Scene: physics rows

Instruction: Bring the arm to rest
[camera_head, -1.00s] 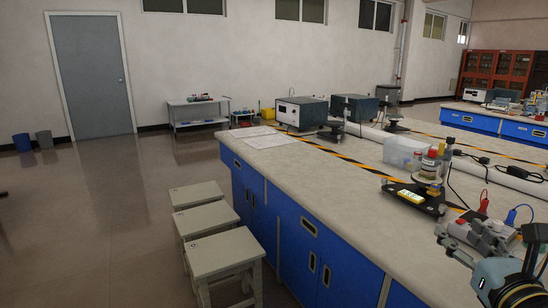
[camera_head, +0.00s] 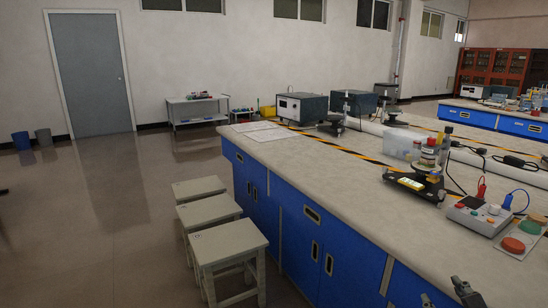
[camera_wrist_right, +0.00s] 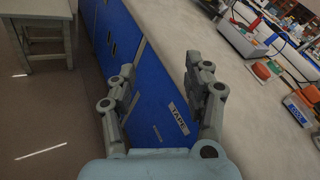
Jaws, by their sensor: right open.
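My right gripper (camera_head: 446,298) shows only by its fingertips at the bottom edge of the head view, in front of the bench's blue side. In the right wrist view the right gripper (camera_wrist_right: 158,92) is open, its two fingers wide apart with nothing between them. Beyond the fingers are the blue cabinet front (camera_wrist_right: 145,75) and a drawer label reading "TAPE". The rest of the right arm is out of the head view. My left gripper shows in neither view.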

